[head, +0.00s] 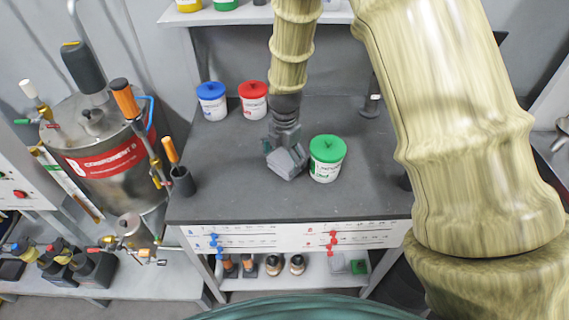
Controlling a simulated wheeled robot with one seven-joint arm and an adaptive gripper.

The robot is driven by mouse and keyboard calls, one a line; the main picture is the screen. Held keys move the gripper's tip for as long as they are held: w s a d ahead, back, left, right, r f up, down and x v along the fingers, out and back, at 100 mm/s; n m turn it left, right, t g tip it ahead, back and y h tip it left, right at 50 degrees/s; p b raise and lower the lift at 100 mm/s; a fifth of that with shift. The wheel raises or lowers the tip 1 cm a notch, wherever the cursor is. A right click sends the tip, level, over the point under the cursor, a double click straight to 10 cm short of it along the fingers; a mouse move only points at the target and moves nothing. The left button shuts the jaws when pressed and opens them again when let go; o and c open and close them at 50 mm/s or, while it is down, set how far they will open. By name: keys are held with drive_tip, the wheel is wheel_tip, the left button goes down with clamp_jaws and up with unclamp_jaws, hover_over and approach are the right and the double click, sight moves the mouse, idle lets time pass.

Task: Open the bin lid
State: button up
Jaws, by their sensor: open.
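My gripper (287,160) reaches down over the dark grey worktop (235,190), just left of a white tub with a green lid (327,150). A white tub with a blue lid (211,100) and one with a red lid (253,99) stand behind to the left, both lids on. A dark round container (402,288) shows partly on the floor at the lower right, mostly hidden by my arm; I cannot tell whether it has a lid.
A steel tank with a red label (105,165) and pipes stands left of the worktop. A dark cup with an orange-handled tool (180,175) is at the worktop's left edge. A shelf (225,17) hangs behind. The worktop's front left is clear.

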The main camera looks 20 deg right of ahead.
drive_tip(key=shift+f, duration=0.9)
drive_tip(key=shift+s, duration=0.1)
drive_tip(key=c, duration=0.9)
drive_tip(key=shift+r, duration=0.15)
